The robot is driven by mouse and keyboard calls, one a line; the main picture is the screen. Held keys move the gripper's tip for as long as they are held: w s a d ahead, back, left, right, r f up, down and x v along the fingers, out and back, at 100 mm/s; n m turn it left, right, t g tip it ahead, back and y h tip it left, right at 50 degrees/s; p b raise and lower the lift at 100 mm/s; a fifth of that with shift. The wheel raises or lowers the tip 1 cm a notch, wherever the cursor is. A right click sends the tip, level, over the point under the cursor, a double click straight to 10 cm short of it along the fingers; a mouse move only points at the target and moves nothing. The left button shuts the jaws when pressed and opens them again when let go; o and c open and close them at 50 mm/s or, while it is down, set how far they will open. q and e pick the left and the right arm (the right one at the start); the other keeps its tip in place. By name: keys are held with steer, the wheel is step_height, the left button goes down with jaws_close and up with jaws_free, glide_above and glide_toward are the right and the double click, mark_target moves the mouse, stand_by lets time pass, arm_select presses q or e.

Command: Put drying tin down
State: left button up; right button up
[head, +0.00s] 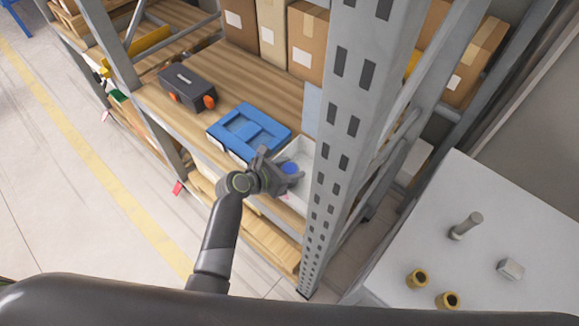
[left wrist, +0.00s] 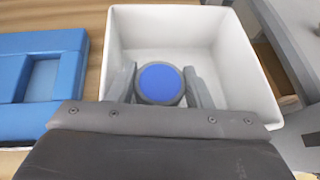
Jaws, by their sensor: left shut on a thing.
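The drying tin is a round dark tin with a blue top; it shows in the left wrist view (left wrist: 160,84) and as a small blue disc in the head view (head: 290,169). My left gripper (head: 284,172) is shut on it, with one finger on each side, in the left wrist view (left wrist: 160,88). The tin is over or inside an open white bin (left wrist: 215,27), which also shows in the head view (head: 303,150). I cannot tell whether the tin touches the bin's floor. My right gripper is not in view.
The bin stands on a wooden shelf (head: 270,85) beside a blue case (head: 250,130), close to a grey rack upright (head: 345,120). A black toolbox (head: 187,88) sits farther left. Cardboard boxes (head: 308,40) stand behind. A white table (head: 480,240) with metal parts is at right.

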arm_select(q)
steer(key=o, duration=0.7)
steer(key=shift+o, duration=0.2)
steer(key=shift+r, duration=0.65)
steer(key=shift+s+a+r, duration=0.1)
steer(key=shift+s+a, duration=0.15)
steer(key=shift+a, duration=0.05)
steer(key=v, duration=1.1)
steer(key=shift+b, duration=0.3)
steer(key=shift+s, duration=0.1)
